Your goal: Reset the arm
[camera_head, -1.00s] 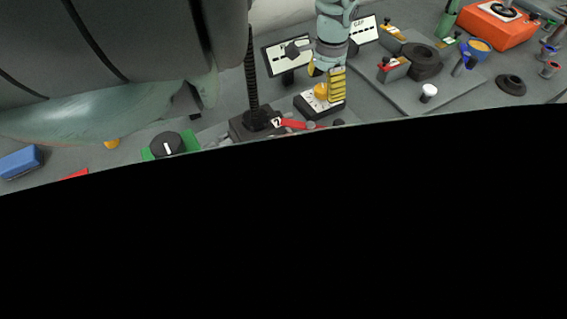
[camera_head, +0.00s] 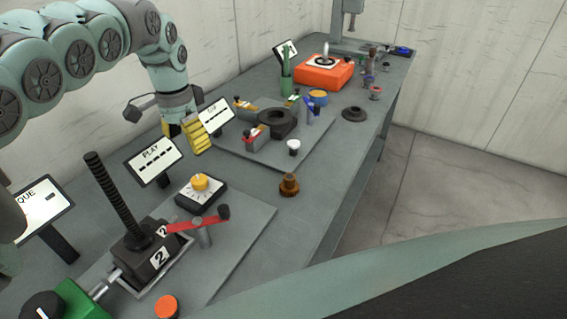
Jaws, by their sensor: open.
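My pale green arm (camera_head: 75,58) reaches in from the upper left and bends down at the wrist. My gripper (camera_head: 185,137), with yellow fingers, points down over the back of the bench between the PLAY display (camera_head: 154,161) and the GAP display (camera_head: 215,116). Its fingers are apart and I see nothing between them. The black screw jack (camera_head: 118,200), with a tall threaded post and a "2" label, stands at the lower left. A red crank handle (camera_head: 192,224) is beside it. The yellow knob (camera_head: 201,183) sits on a small dial box, in front of and apart from my gripper.
A plate holds a black ring (camera_head: 277,122) and small red and yellow clamps. A brown fitting (camera_head: 289,185) and a white knob (camera_head: 293,147) stand nearby. An orange box (camera_head: 323,74) is farther back. The bench's right edge drops to open floor (camera_head: 450,200).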

